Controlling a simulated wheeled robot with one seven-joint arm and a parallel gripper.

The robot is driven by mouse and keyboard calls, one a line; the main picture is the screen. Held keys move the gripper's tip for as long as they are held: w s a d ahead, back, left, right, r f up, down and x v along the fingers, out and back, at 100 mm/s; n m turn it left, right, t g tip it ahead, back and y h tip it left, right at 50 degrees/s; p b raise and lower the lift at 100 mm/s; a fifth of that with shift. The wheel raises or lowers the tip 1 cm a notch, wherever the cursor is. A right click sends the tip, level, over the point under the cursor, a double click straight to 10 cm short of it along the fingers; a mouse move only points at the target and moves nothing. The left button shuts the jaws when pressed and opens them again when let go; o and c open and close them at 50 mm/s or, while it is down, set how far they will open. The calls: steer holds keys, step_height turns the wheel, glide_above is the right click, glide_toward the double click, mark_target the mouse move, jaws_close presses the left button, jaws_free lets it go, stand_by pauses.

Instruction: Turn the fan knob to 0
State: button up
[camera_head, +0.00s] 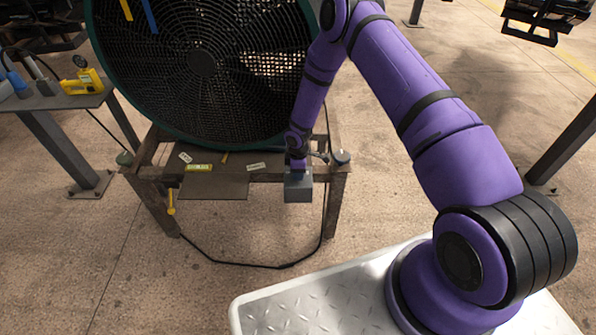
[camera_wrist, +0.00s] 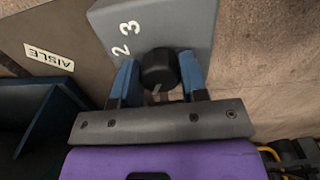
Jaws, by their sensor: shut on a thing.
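The fan knob (camera_wrist: 158,69) is a round black knob with a pale pointer line, on the face of a grey control box (camera_wrist: 195,25). White numerals 2 and 3 show on the box above and left of the knob; no 0 is visible. My gripper (camera_wrist: 159,78) has its two blue fingers on either side of the knob and is shut on it. In the head view the box (camera_head: 298,188) hangs at the right front of the fan's stand, with my gripper (camera_head: 297,165) at its top; the knob is hidden there.
The large black fan (camera_head: 203,62) with a green rim stands on a rusty metal stand (camera_head: 338,185). A black cable (camera_head: 255,265) loops on the floor below it. A side table (camera_head: 55,102) with a yellow tool (camera_head: 83,82) is at left. The floor in front is open.

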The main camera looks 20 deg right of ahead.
stand_by(0.3)
steer(key=o, duration=0.9)
step_height(320, 180, up, 11)
steer(key=shift+f, duration=0.1)
